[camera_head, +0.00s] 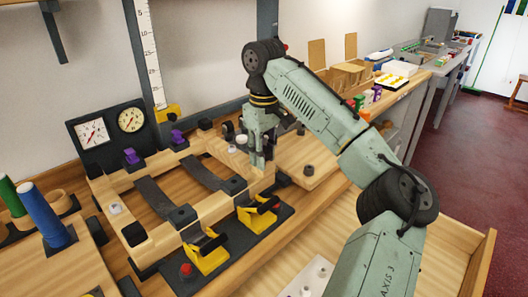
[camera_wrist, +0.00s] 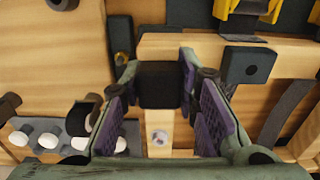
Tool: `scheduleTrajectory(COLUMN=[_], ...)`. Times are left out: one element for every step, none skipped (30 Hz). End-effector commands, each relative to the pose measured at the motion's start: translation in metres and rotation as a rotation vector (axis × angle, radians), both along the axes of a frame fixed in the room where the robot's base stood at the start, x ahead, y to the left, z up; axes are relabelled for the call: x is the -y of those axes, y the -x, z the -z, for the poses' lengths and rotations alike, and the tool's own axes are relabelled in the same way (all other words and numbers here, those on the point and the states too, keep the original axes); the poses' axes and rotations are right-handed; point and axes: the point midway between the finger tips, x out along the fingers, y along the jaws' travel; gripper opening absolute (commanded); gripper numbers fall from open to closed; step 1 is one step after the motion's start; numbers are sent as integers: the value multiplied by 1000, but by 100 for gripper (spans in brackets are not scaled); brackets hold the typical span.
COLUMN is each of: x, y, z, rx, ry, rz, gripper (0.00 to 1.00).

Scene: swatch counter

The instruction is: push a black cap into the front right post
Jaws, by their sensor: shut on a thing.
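My gripper (camera_head: 262,162) points down over the right end of the wooden frame (camera_head: 210,205). In the wrist view its purple-padded fingers (camera_wrist: 160,78) are shut on a black cap (camera_wrist: 160,86). The cap is at the frame's corner, and the frame's front rail (camera_wrist: 205,47) runs off to the right from there. The front right post is hidden beneath the cap and gripper; I cannot tell whether the cap is seated on it. Another black block (camera_head: 182,215) sits along the front rail and also shows in the wrist view (camera_wrist: 249,65).
Yellow clamps (camera_head: 206,256) stand on a dark mat (camera_head: 232,252) in front of the frame. A loose dark cap (camera_head: 308,170) lies on the wood to the right.

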Motion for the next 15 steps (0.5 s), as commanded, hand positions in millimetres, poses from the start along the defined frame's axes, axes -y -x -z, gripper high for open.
scheduleTrajectory(x=[0, 0, 0, 0, 0, 0, 0, 0, 0, 0, 0, 0, 0, 0, 0], y=[0, 0, 0, 0, 0, 0, 0, 0, 0, 0, 0, 0, 0, 0, 0], z=[0, 0, 0, 0, 0, 0, 1, 1, 2, 2, 3, 4, 4, 4, 4], rx=[0, 0, 0, 0, 0, 0, -1, -1, -1, -1, -1, -1, -1, -1, -1], ry=[0, 0, 0, 0, 0, 0, -1, -1, -1, -1, -1, -1, -1, -1, -1], rz=[0, 0, 0, 0, 0, 0, 0, 0, 0, 0, 0, 0, 0, 0, 0], gripper=[13, 13, 13, 13, 13, 13, 13, 13, 13, 13, 13, 13, 13, 13, 13])
